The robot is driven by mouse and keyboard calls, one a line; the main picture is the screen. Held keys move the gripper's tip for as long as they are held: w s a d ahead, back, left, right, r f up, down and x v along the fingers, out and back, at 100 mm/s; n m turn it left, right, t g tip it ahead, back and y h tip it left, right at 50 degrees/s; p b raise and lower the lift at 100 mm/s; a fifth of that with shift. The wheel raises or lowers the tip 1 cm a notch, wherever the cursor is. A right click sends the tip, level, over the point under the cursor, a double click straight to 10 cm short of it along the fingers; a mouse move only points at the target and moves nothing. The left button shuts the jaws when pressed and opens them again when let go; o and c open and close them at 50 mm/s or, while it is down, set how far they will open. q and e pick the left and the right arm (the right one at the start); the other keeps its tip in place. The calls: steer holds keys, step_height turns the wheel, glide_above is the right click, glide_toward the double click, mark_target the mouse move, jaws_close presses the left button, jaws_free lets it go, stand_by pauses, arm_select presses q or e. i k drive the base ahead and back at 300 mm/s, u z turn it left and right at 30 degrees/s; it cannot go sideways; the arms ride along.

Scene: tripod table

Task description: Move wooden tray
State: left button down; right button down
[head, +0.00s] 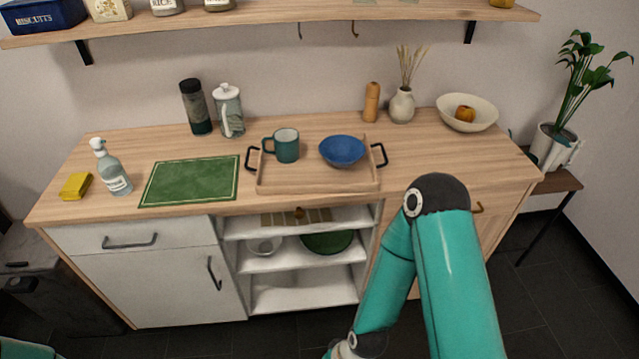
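The wooden tray (318,183) lies on the wooden counter, right of the green mat. It has a black handle at its left end (251,160) and another at its right end (380,154). A dark green mug (287,146) stands in its left part and a blue bowl (342,150) in its right part. My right arm rises in front of the counter at lower right, apart from the tray; its gripper is out of view. Only a small teal piece of my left arm shows at the bottom left corner, and the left gripper is out of view.
A green mat (190,181), spray bottle (111,170) and yellow sponge (76,186) are on the left. A pepper mill (371,103), vase (402,106) and cream bowl (466,113) stand behind and right. The counter (420,155) right of the tray is clear. A wall shelf hangs above.

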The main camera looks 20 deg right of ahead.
mark_target(310, 174)
steer(key=i, duration=0.85)
steer(key=z, duration=0.05)
